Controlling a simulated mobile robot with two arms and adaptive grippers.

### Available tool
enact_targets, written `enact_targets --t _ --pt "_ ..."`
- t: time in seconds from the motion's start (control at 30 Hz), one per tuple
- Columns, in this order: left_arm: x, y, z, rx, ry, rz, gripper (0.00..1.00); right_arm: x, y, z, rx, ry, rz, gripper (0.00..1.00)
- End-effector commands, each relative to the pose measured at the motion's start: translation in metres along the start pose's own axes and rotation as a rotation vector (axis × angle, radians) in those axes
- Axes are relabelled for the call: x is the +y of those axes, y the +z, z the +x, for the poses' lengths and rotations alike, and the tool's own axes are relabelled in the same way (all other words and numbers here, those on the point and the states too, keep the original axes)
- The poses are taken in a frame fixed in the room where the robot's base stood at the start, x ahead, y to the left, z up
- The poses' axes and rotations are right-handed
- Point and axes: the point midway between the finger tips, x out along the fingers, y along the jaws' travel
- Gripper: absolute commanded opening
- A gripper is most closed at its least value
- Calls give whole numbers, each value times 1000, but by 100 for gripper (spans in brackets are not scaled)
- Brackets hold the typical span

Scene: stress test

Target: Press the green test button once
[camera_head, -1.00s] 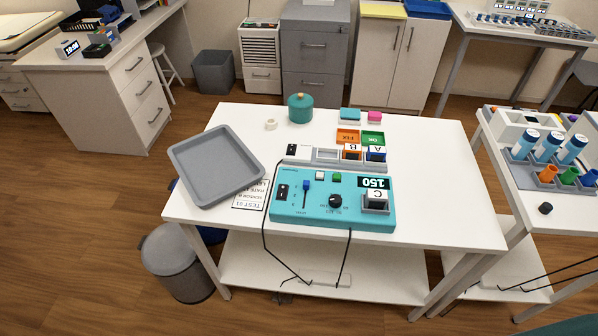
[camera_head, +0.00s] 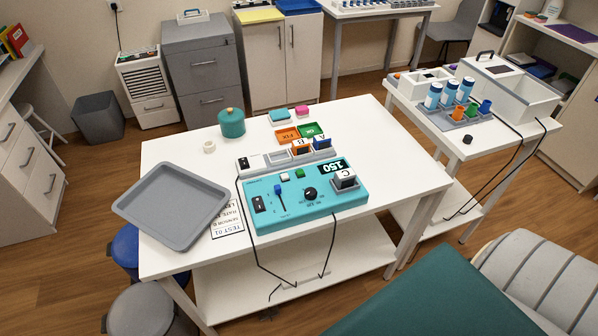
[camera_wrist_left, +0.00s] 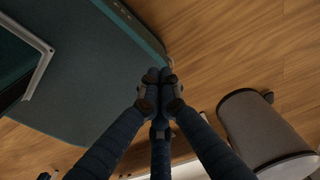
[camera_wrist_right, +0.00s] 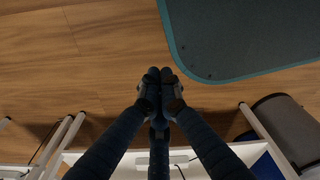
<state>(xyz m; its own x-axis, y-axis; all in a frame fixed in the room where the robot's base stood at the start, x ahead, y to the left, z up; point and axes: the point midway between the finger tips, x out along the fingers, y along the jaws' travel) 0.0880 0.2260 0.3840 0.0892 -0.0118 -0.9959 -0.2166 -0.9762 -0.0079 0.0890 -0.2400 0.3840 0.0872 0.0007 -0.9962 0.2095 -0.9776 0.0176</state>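The teal test box (camera_head: 306,196) stands on the white table, its display reading 150. A blue slider, a black knob and a block marked C (camera_head: 344,180) are also on the box. Neither gripper shows in the head view. In the left wrist view my left gripper (camera_wrist_left: 160,74) has its fingers together, with nothing between them, over the floor. In the right wrist view my right gripper (camera_wrist_right: 160,74) also has its fingers together and empty.
A grey tray (camera_head: 128,206) overhangs the table's left end. Behind the box are a row with blocks A and B, orange and green trays, and a teal jar (camera_head: 231,123). Black cables hang off the table front. A second table (camera_head: 440,135) stands right.

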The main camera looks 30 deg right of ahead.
Motion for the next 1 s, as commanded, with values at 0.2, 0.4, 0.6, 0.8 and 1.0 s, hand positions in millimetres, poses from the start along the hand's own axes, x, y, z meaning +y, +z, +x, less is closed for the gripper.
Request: enact_targets --t 0.2,0.4,0.6,0.8,1.0 --pt "-7 -1 -23 -1 -8 -3 0 40 -81 -38 83 33 48 0" --pt "-12 -3 -51 -2 -14 -6 0 85 -191 -115 195 52 115 0" --pt "-12 -6 -78 -1 -14 -5 0 105 -287 -216 301 35 159 0" --pt "-12 -9 -104 0 -13 -4 0 102 -357 -331 392 -7 166 0" --pt "-10 -11 -120 0 -11 -1 0 88 -387 -410 440 -43 151 0"
